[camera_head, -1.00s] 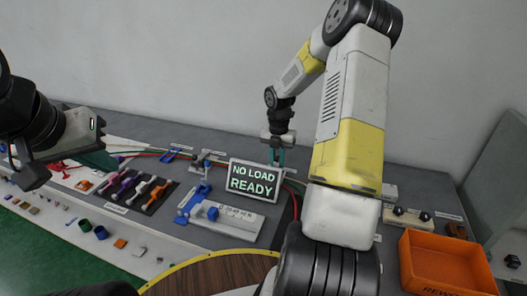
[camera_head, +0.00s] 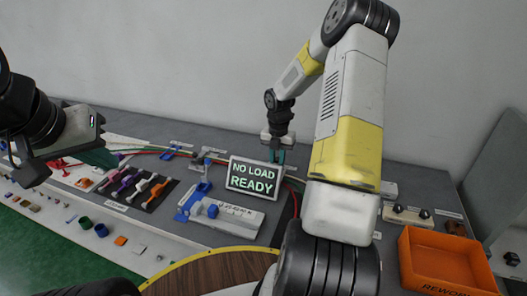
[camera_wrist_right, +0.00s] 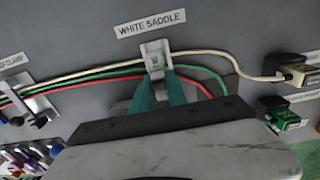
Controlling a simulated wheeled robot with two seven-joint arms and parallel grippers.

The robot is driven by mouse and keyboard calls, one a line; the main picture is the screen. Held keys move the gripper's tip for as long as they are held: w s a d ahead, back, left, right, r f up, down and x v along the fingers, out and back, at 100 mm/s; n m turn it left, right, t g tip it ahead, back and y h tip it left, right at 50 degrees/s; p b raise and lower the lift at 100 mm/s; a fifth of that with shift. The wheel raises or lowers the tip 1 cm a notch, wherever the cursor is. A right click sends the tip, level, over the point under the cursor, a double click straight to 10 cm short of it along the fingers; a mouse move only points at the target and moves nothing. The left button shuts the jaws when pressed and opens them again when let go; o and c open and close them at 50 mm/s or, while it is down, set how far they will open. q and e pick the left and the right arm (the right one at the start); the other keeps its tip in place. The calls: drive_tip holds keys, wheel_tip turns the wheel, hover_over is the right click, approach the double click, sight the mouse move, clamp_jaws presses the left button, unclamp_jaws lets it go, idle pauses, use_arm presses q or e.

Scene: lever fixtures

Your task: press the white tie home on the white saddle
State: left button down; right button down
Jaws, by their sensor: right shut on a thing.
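The white saddle (camera_wrist_right: 155,46) is a small pale block on the grey panel under a "WHITE SADDLE" label, at the top middle of the right wrist view. A cream cable passes at it. My right gripper (camera_wrist_right: 160,84) has its two teal fingers just below the saddle, shut on the white tie (camera_wrist_right: 158,64), which is mostly hidden between the fingertips. In the head view my right gripper (camera_head: 277,155) reaches down behind the display, which hides its fingertips. My left gripper (camera_head: 96,157) is at the left, away from the saddle, and its finger opening is unclear.
A display (camera_head: 253,178) reading "NO LOAD READY" stands in front of the right gripper. Green and red cables (camera_wrist_right: 205,72) run beside the saddle. A clamp fixture (camera_wrist_right: 38,105) is left of it and connectors (camera_wrist_right: 298,73) are right. An orange bin (camera_head: 440,265) stands at right.

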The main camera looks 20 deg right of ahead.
drive_tip(key=shift+f, duration=0.15)
drive_tip(key=shift+f, duration=0.6)
drive_tip(key=shift+f, duration=0.25)
drive_tip(key=shift+f, duration=0.3)
drive_tip(key=c, duration=1.2)
unclamp_jaws()
drive_tip(key=shift+c, duration=0.2)
drive_tip(key=shift+o, duration=0.5)
